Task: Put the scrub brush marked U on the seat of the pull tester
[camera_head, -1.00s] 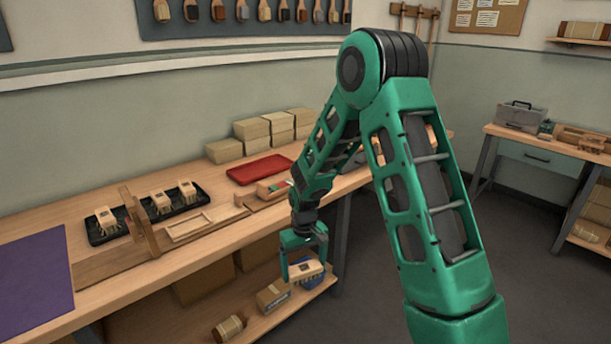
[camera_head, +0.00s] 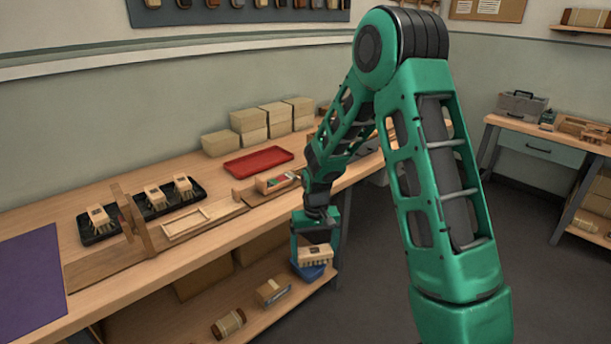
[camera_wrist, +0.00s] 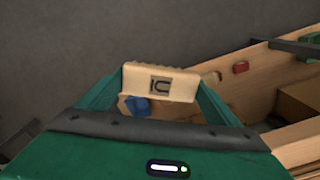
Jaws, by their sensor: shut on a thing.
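My gripper (camera_head: 316,246) is shut on a pale wooden scrub brush (camera_head: 314,256), held in the air in front of the bench's front edge. In the wrist view the brush (camera_wrist: 180,84) spans between the two fingers, its face showing a dark mark like a bar and a sideways U. Bristles point down in the head view. A wooden fixture with red and green parts (camera_head: 277,183), perhaps the pull tester, stands on the bench behind and left of my gripper. I cannot make out its seat clearly.
An empty wooden frame (camera_head: 187,224) and red tray (camera_head: 258,161) lie on the bench. The lower shelf holds a blue item (camera_head: 309,272) and boxes. A purple mat (camera_head: 30,275) lies left.

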